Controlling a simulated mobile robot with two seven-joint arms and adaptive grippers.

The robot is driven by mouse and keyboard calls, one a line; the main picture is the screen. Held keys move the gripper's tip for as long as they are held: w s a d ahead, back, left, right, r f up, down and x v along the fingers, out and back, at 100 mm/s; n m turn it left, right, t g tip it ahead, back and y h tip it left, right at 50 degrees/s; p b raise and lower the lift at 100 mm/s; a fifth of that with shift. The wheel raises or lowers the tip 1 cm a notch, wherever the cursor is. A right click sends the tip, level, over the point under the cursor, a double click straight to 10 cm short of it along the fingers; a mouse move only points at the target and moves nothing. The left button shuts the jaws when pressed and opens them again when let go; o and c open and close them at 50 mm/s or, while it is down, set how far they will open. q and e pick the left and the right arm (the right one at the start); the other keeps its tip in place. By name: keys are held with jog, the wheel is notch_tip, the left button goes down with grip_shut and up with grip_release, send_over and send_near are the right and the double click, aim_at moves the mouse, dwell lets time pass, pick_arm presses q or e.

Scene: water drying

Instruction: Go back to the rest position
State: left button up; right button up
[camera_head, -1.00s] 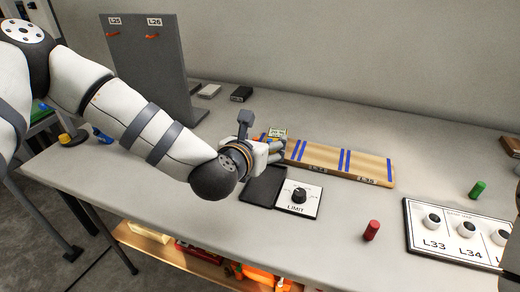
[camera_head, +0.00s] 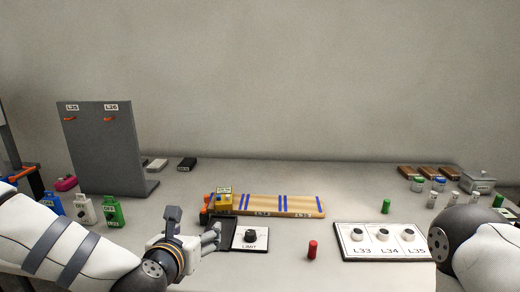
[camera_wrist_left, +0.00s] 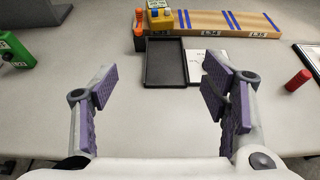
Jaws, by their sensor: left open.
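My left gripper (camera_head: 212,238) is low over the front of the table, beside the black tray (camera_head: 222,220). In the left wrist view its two purple-padded fingers (camera_wrist_left: 168,98) are spread apart with nothing between them. The tray lies flat and empty ahead of the fingers in that view. My right arm shows at the right edge of the head view, and its gripper is out of the picture.
A wooden board (camera_head: 280,206) with blue stripes lies behind the tray, with a yellow block (camera_head: 224,201) at its left end. A LIMIT dial plate (camera_head: 250,240), red cylinder (camera_head: 312,250), green cylinder (camera_head: 386,206) and dial panel (camera_head: 383,252) stand nearby. A grey upright panel (camera_head: 105,150) stands left.

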pick_arm(q)
jog(key=s+d+f+m+g+h, duration=0.25)
jog(key=s+f+m+g, duration=0.35)
jog(key=s+f+m, duration=1.1)
jog(key=s+a+f+m+g+y, duration=0.1)
jog(key=s+a+f+m+g, duration=0.1)
jog(key=s+m, duration=0.4)
jog(key=s+a+f+m+g+y, duration=0.1)
jog(key=s+a+f+m+g, duration=0.2)
jog(key=s+m, duration=0.3)
jog(key=s+a+f+m+g+y, duration=0.1)
jog(key=s+a+m+g, duration=0.3)
jog(key=s, duration=1)
jog(key=shift+a+f+m, duration=0.5)
jog(key=shift+f+m, duration=0.35)
jog(key=shift+m, duration=0.15)
pick_arm(e)
jog(key=shift+w, duration=0.15)
pick_arm(q)
jog(key=shift+w, duration=0.1)
